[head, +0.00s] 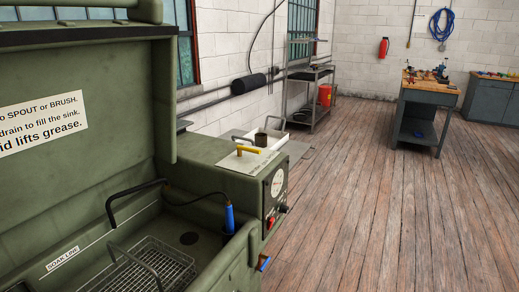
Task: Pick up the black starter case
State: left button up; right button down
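I cannot pick out the black starter case for certain. A black cylinder (248,83) shows by the wall pipes at the back left, but I cannot tell what it is. Small red, dark and blue items (428,75) lie on the wooden-topped workbench (419,87) at the right, too small to name. Neither of my grippers is in view.
A green parts washer (215,165) with a raised lid fills the left. Its sink holds a wire basket (150,268). A white tray (272,139) with a dark cup (261,140) stands behind it. A metal rack (308,95) is farther back. The wooden floor (370,210) is clear.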

aim_at(261, 138)
jog(key=i+l, duration=0.2)
jog(key=i+l+u, duration=0.15)
jog(key=u, duration=0.3)
jog(key=i+l+u, duration=0.2)
jog(key=u, duration=0.25)
jog(key=i+l+u, duration=0.1)
jog(key=l+u, duration=0.2)
jog(key=u, duration=0.2)
